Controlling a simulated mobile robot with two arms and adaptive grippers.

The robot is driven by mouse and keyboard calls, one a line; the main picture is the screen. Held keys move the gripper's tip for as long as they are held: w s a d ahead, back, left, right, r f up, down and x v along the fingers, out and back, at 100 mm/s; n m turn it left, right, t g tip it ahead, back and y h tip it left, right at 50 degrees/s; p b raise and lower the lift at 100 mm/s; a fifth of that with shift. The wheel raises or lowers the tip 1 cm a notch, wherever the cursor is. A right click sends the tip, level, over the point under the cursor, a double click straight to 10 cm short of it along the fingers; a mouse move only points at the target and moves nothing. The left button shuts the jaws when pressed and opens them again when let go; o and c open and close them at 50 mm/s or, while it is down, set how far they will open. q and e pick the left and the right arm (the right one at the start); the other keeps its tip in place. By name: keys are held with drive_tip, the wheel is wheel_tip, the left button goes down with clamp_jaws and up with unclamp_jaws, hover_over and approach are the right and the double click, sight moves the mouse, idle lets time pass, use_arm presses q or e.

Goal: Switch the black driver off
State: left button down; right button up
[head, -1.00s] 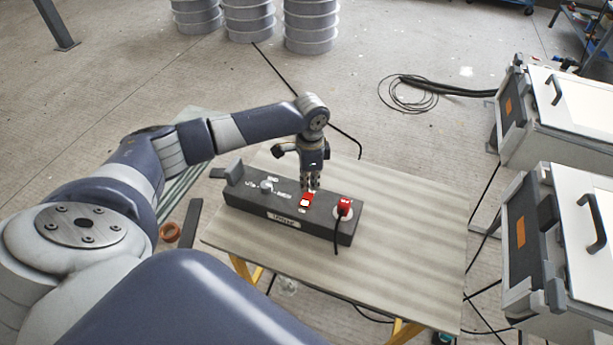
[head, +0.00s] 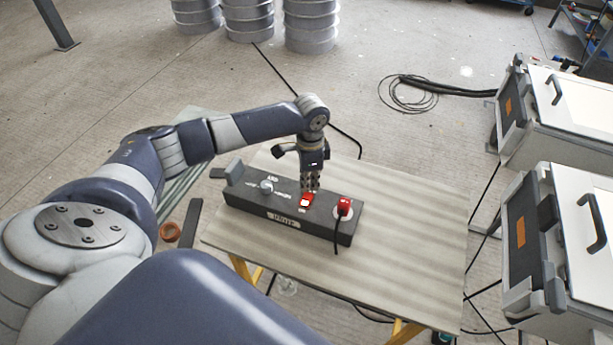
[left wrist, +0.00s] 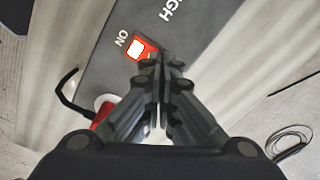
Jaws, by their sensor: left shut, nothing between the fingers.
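The black driver (head: 265,208) is a long dark box on the table, with a lever at its left end, a round knob, a red switch and a red plug. The red switch (head: 305,202) has a white face and also shows in the left wrist view (left wrist: 136,49), close to lettering that reads "ON". My left gripper (head: 311,189) is shut and empty, pointing down right at the switch. In the left wrist view its fingertips (left wrist: 160,62) are at the switch's edge and hide part of it; I cannot tell whether they touch. My right gripper is not in view.
The red plug (head: 344,206) with a black cable stands right of the switch. The wooden table (head: 410,232) is bare to the right. Two white machines (head: 570,225) stand at the right edge.

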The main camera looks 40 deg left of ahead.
sight(309, 193)
use_arm(q)
drive_tip(key=shift+f, duration=0.35)
drive_tip(key=shift+f+b, duration=0.35)
drive_tip(key=shift+f, duration=0.4)
idle(0.3)
wheel_tip(309, 193, up, 7)
drive_tip(key=p, duration=0.8)
drive_tip(key=shift+r, duration=0.1)
idle(0.5)
drive_tip(key=shift+s, duration=0.1)
